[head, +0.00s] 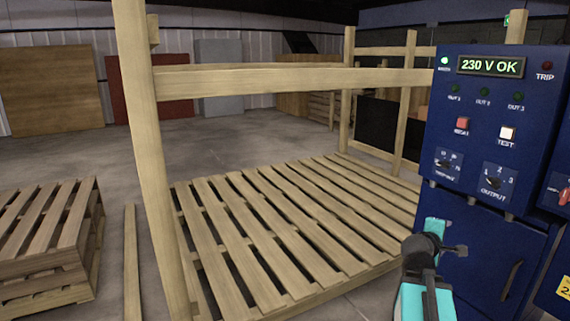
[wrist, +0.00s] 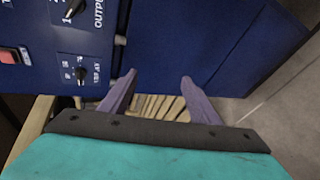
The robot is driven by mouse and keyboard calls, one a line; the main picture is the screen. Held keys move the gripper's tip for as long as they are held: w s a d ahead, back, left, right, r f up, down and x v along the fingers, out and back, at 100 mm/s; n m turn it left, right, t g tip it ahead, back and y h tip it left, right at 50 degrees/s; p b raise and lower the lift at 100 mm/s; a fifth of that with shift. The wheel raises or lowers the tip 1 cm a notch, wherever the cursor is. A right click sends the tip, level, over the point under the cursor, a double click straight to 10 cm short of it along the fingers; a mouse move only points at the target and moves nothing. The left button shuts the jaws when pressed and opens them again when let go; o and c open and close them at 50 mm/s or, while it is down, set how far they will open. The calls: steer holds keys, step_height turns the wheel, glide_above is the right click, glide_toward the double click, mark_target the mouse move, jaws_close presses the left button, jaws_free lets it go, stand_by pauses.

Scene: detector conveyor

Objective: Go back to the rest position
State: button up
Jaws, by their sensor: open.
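My gripper (wrist: 158,80) shows in the wrist view with its two purple-grey fingers apart and nothing between them. Beyond the fingertips are the blue cabinet front and, lower down, wooden slats. In the head view my teal and dark arm is at the lower right, in front of the blue cabinet (head: 480,235); the fingers cannot be made out there. The cabinet's panel has a lit display (head: 490,66) reading "230 V OK". Its knobs (wrist: 80,72) show at the upper left of the wrist view.
A wooden post-and-rail frame (head: 290,80) stands around a slatted pallet floor (head: 290,230), left of the cabinet. Stacked pallets (head: 45,250) sit at the far left. Bare concrete floor (head: 215,150) lies behind the frame. A red button (head: 462,124) and white TEST button (head: 507,133) are on the panel.

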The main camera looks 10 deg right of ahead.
steer(key=s+a+f+n+g+y+p, duration=0.1)
steer(key=a+f+g+y+p, duration=0.2)
steer(key=a+f, duration=1.05)
steer(key=s+a+f+g+y+p, duration=0.1)
steer(key=a+f+y+p, duration=0.4)
steer(key=a+f, duration=0.8)
steer(key=s+a+f+m+g+p, duration=0.1)
steer(key=s+a+f+g+p, duration=0.1)
steer(key=s+a+f, duration=0.35)
steer(key=s+a+f+m+g+p, duration=0.1)
steer(key=s+a+f+g+p, duration=0.15)
steer(key=s+f, duration=0.6)
steer(key=s+a+f+m+g+y+p, duration=0.1)
steer(key=s+a+f+m+g+y, duration=0.1)
steer(key=s, duration=0.6)
steer(key=s+a+f+m+g+y, duration=0.2)
steer(key=s+a+m, duration=0.3)
steer(key=s+a, duration=0.2)
steer(key=shift+s+a+g+p, duration=0.2)
steer(key=shift+s+g+p, duration=0.2)
steer(key=shift+s, duration=0.6)
